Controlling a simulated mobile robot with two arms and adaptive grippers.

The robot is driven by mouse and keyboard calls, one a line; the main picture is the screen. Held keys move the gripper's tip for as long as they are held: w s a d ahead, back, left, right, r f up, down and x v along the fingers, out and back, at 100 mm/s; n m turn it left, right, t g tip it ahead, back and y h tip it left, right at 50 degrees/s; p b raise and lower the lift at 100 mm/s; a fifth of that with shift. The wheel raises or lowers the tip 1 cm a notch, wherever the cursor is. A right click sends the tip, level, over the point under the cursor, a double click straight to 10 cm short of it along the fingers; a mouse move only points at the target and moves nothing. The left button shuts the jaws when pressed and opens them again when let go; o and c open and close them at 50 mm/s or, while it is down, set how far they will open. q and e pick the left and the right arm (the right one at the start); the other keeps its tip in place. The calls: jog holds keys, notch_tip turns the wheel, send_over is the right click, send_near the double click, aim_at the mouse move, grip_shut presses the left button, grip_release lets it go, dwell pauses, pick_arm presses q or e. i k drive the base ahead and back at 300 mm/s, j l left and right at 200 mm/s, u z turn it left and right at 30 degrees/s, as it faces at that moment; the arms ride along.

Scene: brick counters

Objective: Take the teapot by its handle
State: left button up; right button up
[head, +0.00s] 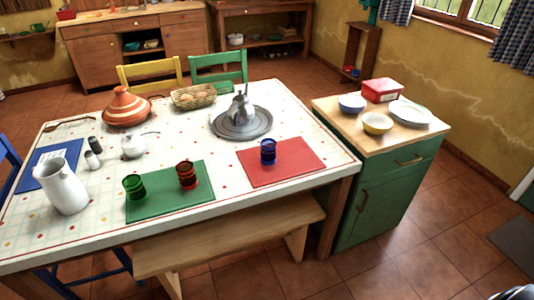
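A silver teapot (241,110) stands upright on a round metal tray (224,133) towards the far right part of the table. Its pointed lid faces up. At this size I cannot clearly make out its handle.
On the table (210,147) are a tagine (127,107), a bread basket (194,97), a white pitcher (62,187), a white lidded pot (133,147), and coloured glasses on mats. A bench (235,237) lines the near side. A green cabinet (385,190) holds bowls and plates.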

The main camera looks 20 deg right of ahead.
aim_at(241, 112)
jog(key=i+l, duration=0.4)
jog(key=l, duration=0.25)
jog(key=i+l, duration=0.2)
jog(key=l, duration=0.1)
